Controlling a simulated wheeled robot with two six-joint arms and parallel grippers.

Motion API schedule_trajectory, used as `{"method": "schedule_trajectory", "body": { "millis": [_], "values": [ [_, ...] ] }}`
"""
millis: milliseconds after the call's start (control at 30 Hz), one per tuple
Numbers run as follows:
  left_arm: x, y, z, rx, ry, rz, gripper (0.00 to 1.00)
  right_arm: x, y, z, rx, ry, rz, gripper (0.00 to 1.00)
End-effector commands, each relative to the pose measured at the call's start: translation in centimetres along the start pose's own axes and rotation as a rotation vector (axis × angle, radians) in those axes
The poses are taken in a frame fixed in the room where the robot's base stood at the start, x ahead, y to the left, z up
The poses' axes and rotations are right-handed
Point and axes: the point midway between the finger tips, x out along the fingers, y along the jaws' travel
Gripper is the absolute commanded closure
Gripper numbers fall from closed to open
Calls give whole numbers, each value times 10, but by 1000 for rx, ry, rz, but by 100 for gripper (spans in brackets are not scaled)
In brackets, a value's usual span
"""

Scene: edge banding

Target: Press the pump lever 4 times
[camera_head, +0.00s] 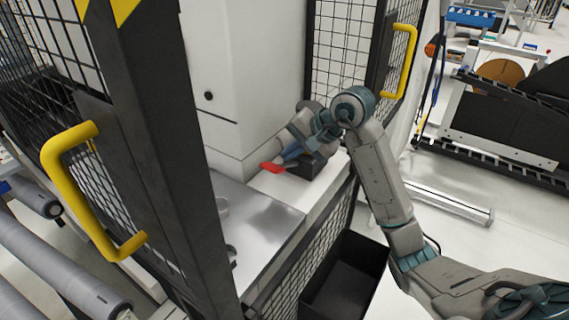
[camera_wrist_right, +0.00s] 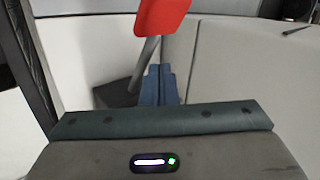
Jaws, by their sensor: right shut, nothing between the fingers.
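The pump lever has a flat red handle (camera_head: 271,168) low in the cabinet opening, at the foot of the white housing. In the right wrist view the red handle (camera_wrist_right: 162,17) is at the top edge, on a grey rod. My right gripper (camera_head: 288,155) reaches in from the right, close beside the handle. Its blue fingers (camera_wrist_right: 160,85) are shut and empty, with the handle beyond their tips in the wrist view. I cannot tell whether they touch the lever. A dark block (camera_head: 313,166), perhaps the pump body, is partly hidden by the gripper. My left gripper is out of view.
Black framed mesh doors with yellow handles (camera_head: 66,190) (camera_head: 403,62) stand open on both sides of the opening. A bare metal surface (camera_head: 262,225) lies in front of the lever. A black bin (camera_head: 345,280) stands below, and grey rollers (camera_head: 50,265) are at left.

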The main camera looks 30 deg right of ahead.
Motion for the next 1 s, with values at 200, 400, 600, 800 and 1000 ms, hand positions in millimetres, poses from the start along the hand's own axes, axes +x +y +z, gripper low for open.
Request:
{"method": "schedule_trajectory", "body": {
  "millis": [200,400,600,800,1000],
  "values": [
    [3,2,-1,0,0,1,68,2,2,2,0,0,0,100],
    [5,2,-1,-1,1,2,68,4,3,3,0,-1,0,100],
    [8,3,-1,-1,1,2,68,6,4,4,0,-1,0,100],
    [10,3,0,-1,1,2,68,8,6,5,0,-1,0,100],
    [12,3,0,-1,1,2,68,9,7,6,0,-1,0,100]
  ]
}}
